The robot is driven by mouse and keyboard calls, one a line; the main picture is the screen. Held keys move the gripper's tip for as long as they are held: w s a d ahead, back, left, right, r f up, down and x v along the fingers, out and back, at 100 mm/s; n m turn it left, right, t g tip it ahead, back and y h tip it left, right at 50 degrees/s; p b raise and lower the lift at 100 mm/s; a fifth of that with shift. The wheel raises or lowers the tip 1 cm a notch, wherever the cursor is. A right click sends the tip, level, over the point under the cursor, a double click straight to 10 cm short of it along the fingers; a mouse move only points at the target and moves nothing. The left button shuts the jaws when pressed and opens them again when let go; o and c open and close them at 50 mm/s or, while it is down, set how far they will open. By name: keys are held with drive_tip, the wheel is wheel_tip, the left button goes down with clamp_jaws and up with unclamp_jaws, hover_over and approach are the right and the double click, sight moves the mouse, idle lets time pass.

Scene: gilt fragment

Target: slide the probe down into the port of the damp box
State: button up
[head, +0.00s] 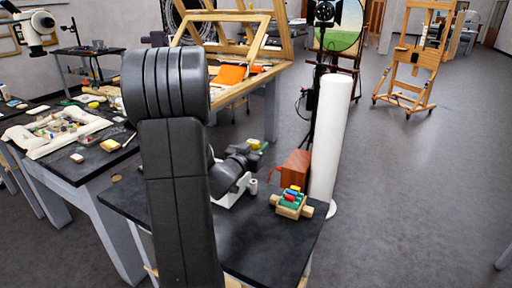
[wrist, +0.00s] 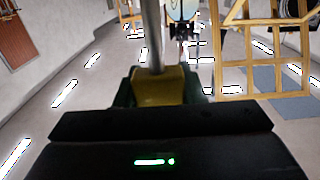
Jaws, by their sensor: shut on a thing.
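In the wrist view my gripper (wrist: 158,88) is shut on a yellow block-like handle, which I take to be the probe (wrist: 160,84). A grey metal rod (wrist: 151,35) rises from it to the top edge of the picture. In the head view my dark wrist (head: 237,160) is over the small black-topped table, and a bit of green and yellow (head: 256,145) shows at its far end. An orange-brown box (head: 293,168) stands just right of it; I cannot tell whether it is the damp box. No port can be made out in either view.
A wooden block with coloured pieces (head: 291,203) sits on the small table (head: 270,245), near its right edge. A tall white cylinder (head: 333,135) stands beside that edge. A cluttered bench (head: 95,170) is at left. Wooden easels (head: 412,65) stand behind; the floor at right is clear.

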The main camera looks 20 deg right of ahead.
wheel_tip(320, 180, down, 8)
drive_tip(key=b, duration=0.6)
drive_tip(key=shift+r, duration=0.25)
idle(1.7)
drive_tip(key=shift+r, duration=0.2)
drive_tip(key=shift+r+p, duration=3.1)
drive_tip(key=shift+r, duration=0.95)
drive_tip(key=shift+f+b, duration=0.2)
drive_tip(key=shift+b, duration=0.1)
drive_tip(key=shift+f+b, duration=0.3)
drive_tip(key=shift+f, duration=0.05)
drive_tip(key=shift+f+b, duration=0.65)
drive_tip(key=shift+f, duration=0.1)
